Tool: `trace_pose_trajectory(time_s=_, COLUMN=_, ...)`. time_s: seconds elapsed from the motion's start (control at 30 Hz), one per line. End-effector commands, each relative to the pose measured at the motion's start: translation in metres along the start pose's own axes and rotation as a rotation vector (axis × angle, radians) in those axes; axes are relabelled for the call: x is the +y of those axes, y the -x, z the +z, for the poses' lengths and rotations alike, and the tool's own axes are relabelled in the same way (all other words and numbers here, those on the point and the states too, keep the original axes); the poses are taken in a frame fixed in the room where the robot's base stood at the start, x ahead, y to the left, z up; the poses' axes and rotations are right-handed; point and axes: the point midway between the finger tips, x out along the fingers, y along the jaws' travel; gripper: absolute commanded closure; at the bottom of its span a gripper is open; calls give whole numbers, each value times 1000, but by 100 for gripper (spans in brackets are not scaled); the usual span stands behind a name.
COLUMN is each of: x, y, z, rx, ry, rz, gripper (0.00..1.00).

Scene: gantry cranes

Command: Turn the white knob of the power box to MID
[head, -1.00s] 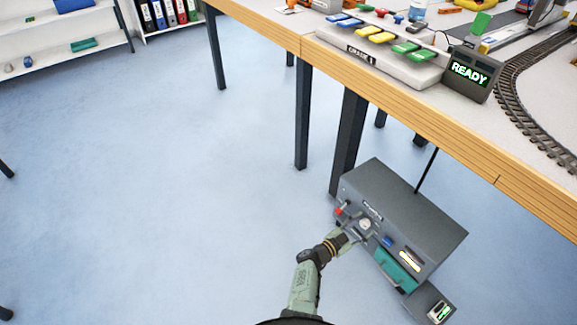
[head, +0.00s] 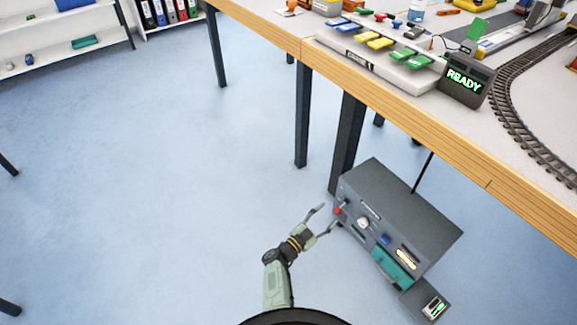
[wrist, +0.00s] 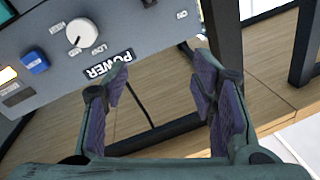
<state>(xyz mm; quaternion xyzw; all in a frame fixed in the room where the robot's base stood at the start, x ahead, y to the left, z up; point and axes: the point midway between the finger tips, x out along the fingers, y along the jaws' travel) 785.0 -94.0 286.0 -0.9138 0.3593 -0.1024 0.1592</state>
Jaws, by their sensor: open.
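The grey power box (head: 410,205) stands below the table edge at the lower right of the head view. Its white round knob (head: 363,223) is on the front panel and also shows in the wrist view (wrist: 80,33), upside down near the POWER label (wrist: 108,66). A dark pointer mark is on the knob, with small labels around it; I cannot tell for sure which one it points to. My gripper (head: 327,220) is open and empty, left of the box and apart from the knob. In the wrist view its fingers (wrist: 162,75) are spread to the right of the knob.
A red control (head: 337,211) sits at the panel's left end and a blue button (head: 386,240) right of the knob. A teal panel (head: 393,267) is below. The table (head: 400,108) overhangs behind the box, with dark legs (head: 347,140). The floor to the left is clear.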

Motion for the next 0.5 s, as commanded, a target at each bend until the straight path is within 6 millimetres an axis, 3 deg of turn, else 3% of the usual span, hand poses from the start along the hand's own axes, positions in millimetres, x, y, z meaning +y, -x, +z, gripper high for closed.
trace_pose_trajectory(time_s=0.5, x=-100, y=-5, z=-31, rx=28, ry=-121, rz=-179, gripper=48)
